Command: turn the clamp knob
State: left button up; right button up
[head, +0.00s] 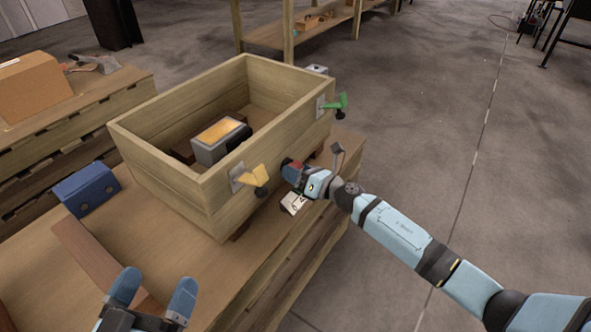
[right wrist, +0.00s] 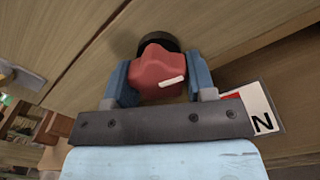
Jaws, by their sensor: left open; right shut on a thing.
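The red clamp knob (right wrist: 158,72) sits on a dark round base at the side wall of the wooden crate (head: 150,155). It has a white mark on its face, tilted slightly up to the right in the right wrist view. My right gripper (head: 291,172) is shut on the knob, with one blue finger on each side in the right wrist view. In the head view the gripper mostly hides the knob. My left gripper (head: 153,286) is open and empty, low at the left over the table (head: 195,262).
A yellow lever (head: 254,178) and a green lever (head: 335,103) stick out from the crate's side. A grey box with an orange top (head: 218,138) lies inside. A blue block (head: 86,190) stands left. A white card with an N (right wrist: 262,120) is beside the knob.

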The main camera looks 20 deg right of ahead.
pick_arm(q)
jog(key=shift+w, duration=0.1)
pick_arm(e)
jog(key=o, duration=0.9)
pick_arm(q)
jog(key=shift+r, duration=0.3)
jog(key=shift+a+r+t+p, duration=0.1)
jog(key=shift+r+t+p, duration=0.4)
jog(key=shift+r+p, duration=0.35)
pick_arm(e)
jog(key=v, duration=1.4)
pick_arm(q)
jog(key=shift+r, duration=0.2)
